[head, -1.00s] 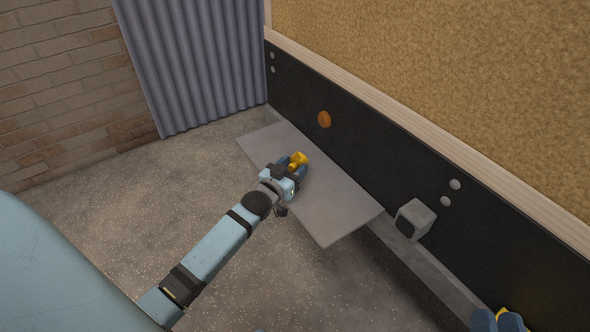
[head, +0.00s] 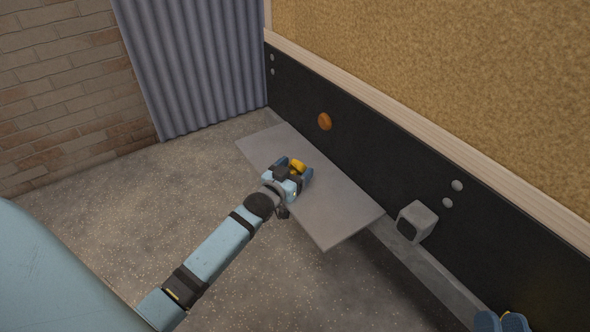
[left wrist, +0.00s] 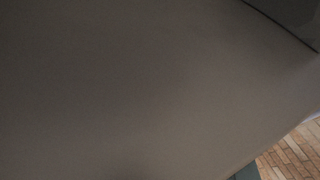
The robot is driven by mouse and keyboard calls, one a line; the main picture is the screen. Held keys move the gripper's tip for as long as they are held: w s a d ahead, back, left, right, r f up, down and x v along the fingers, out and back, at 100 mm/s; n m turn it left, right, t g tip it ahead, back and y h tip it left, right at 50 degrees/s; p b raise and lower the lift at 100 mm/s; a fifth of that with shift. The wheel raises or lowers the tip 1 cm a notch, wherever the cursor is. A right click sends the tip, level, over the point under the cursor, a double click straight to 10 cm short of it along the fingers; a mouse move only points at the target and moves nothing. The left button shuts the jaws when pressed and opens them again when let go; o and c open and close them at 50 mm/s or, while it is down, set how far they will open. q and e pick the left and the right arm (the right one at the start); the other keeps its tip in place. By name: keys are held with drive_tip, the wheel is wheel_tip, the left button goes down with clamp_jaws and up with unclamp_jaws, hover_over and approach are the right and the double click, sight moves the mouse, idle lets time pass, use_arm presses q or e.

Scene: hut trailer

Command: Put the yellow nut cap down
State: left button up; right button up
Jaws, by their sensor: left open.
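The yellow nut cap (head: 298,165) is over the grey shelf plate (head: 332,215) in the head view, between the spread blue fingers of my left gripper (head: 296,169). The fingers stand apart on either side of it. Whether the cap rests fully on the plate is hidden by the gripper. In the left wrist view a plain grey-brown surface fills most of the picture and the cap does not show. My right gripper (head: 503,322) is cut off at the bottom right, with a bit of yellow at its fingers; its jaw state is unclear.
A black panel (head: 370,153) runs behind the plate, with an orange round knob (head: 324,121), a grey box (head: 416,222) and several round studs. Blue-grey corrugated sheet (head: 195,65) and a brick wall stand at the left. The plate's near right part is clear.

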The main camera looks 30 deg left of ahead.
sight(294, 170)
use_arm(q)
drive_tip(key=shift+s+r, duration=0.1)
drive_tip(key=shift+s, duration=0.25)
drive_tip(key=s+p, duration=0.1)
drive_tip(key=s, duration=0.2)
drive_tip(key=shift+s, duration=0.15)
drive_tip(key=s+p, duration=0.2)
drive_tip(key=s, duration=0.5)
drive_tip(key=s+d+r+m+h, duration=0.1)
drive_tip(key=s+d+r, duration=0.3)
drive_tip(key=d, duration=0.4)
drive_tip(key=s+d+r+m+g+h, duration=0.1)
drive_tip(key=s+d+r+h, duration=0.3)
drive_tip(key=d, duration=0.3)
drive_tip(key=s+d+r+m+g+h, duration=0.1)
drive_tip(key=s+d+r+h, duration=0.1)
drive_tip(key=s+d+r, duration=0.3)
drive_tip(key=d, duration=0.3)
drive_tip(key=shift+s+d+r, duration=0.3)
use_arm(e)
drive_tip(key=f, duration=0.1)
drive_tip(key=d+f+g+h, duration=0.1)
drive_tip(key=f+g, duration=0.1)
drive_tip(key=shift+w+d+f+h, duration=0.15)
drive_tip(key=shift+d+f+h, duration=0.1)
drive_tip(key=shift+f+h, duration=0.15)
